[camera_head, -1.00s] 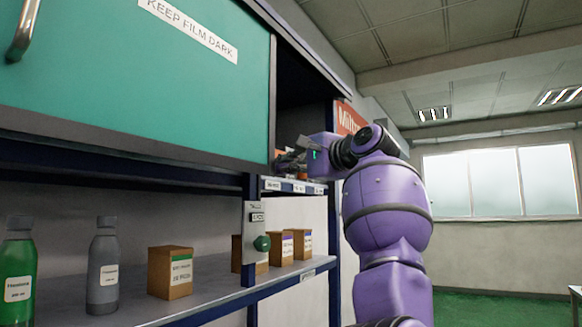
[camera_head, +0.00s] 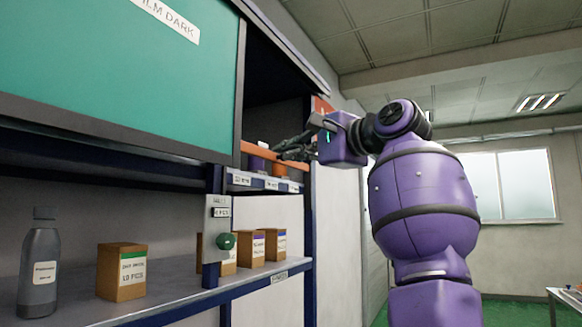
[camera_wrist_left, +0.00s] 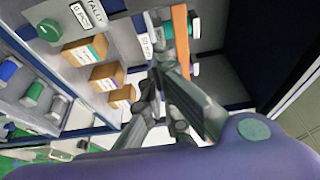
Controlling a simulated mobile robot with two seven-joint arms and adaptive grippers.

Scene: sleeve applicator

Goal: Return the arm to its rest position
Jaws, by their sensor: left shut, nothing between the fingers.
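My left arm is purple and stands at the right of the head view. Its dark left gripper (camera_head: 283,152) points left, in front of the opening beside the teal door. The gripper is shut, with nothing seen between its fingers. In the wrist view the grey fingers (camera_wrist_left: 160,75) reach up past an orange-edged shelf. My right gripper is not in view.
The teal sliding door (camera_head: 115,70) covers the left of the cabinet. The lower shelf (camera_head: 175,300) holds a grey bottle (camera_head: 40,268) and several brown boxes (camera_head: 121,272). A tally plate with a green knob (camera_head: 226,241) hangs on the post. Free room lies right of the cabinet.

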